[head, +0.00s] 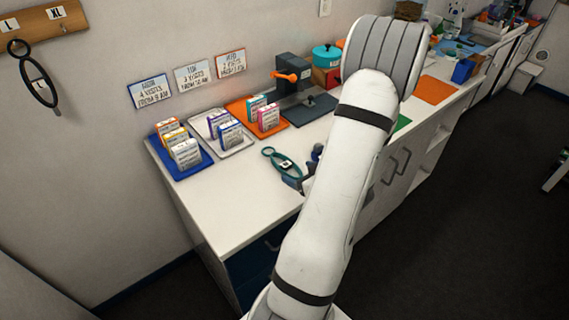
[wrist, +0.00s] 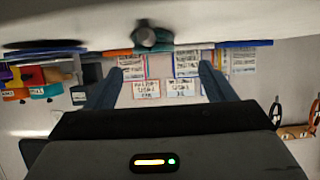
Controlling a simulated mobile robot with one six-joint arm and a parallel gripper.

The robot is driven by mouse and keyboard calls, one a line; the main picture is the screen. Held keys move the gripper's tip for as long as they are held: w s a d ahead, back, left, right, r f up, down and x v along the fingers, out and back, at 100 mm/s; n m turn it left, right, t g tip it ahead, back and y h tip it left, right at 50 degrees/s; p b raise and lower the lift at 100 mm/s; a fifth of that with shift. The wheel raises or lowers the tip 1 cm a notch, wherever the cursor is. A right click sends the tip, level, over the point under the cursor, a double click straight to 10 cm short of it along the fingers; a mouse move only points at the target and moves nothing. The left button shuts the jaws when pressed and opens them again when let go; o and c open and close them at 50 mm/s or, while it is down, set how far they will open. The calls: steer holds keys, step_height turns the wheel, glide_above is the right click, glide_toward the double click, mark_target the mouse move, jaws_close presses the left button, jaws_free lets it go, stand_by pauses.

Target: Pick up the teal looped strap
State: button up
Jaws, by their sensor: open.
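The teal looped strap (head: 283,161) lies on the white counter near its front edge, with its loop toward the back left and a pale label on its wider part. My gripper (head: 305,168) is low at the counter just right of the strap, partly hidden by my arm. In the wrist view, which looks upside down, the two blue-grey fingers (wrist: 160,86) are spread apart with nothing held between them. A dark round knob-like shape (wrist: 145,35) shows beyond them; I cannot tell whether it belongs to the strap.
Behind the strap stand a blue tray (head: 184,167), a white tray (head: 211,139) and an orange tray (head: 240,109) with small boxes. A dark machine (head: 292,75) with an orange handle stands further right. A black looped strap (head: 38,82) hangs on the left wall.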

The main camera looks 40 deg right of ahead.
mark_target(286, 165)
steer(key=x, duration=0.2)
steer(key=p+x, duration=0.1)
steer(key=x, duration=0.2)
steer(key=p+x, duration=0.1)
steer(key=x, duration=0.1)
steer(key=shift+w+d, duration=0.3)
steer(key=shift+d, duration=0.05)
steer(key=c, duration=1.1)
steer(key=shift+r+b, duration=0.35)
steer(key=shift+r, duration=4.65)
